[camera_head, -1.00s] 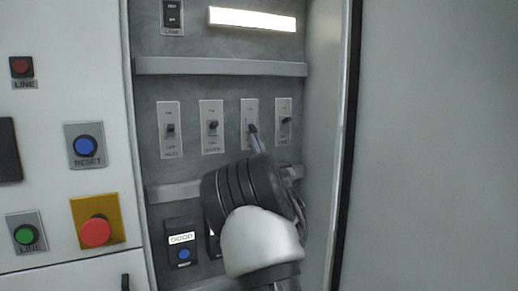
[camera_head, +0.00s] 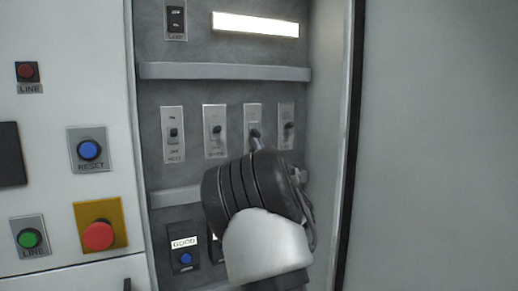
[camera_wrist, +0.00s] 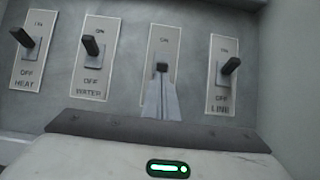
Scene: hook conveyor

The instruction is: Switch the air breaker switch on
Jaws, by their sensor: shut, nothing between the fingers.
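The air breaker switch (camera_wrist: 162,68) is the third in a row of toggle switches, between WATER and LINE. Its lower label is hidden behind my fingers. It also shows in the head view (camera_head: 254,132). Its dark lever looks short and nearly end-on in the wrist view, so I cannot tell its exact tilt. My gripper (camera_wrist: 162,95) is shut with nothing between its fingers. The fingertips lie just below the lever, touching or almost touching it. In the head view, my gripper (camera_head: 259,146) reaches up to the lever from below.
The HEAT switch (camera_wrist: 27,45), WATER switch (camera_wrist: 92,50) and LINE switch (camera_wrist: 229,68) flank it closely. Shelf-like bars (camera_head: 225,72) run above and below the row. The cabinet's side wall (camera_head: 335,130) stands right. A red button (camera_head: 98,236) is on the left panel.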

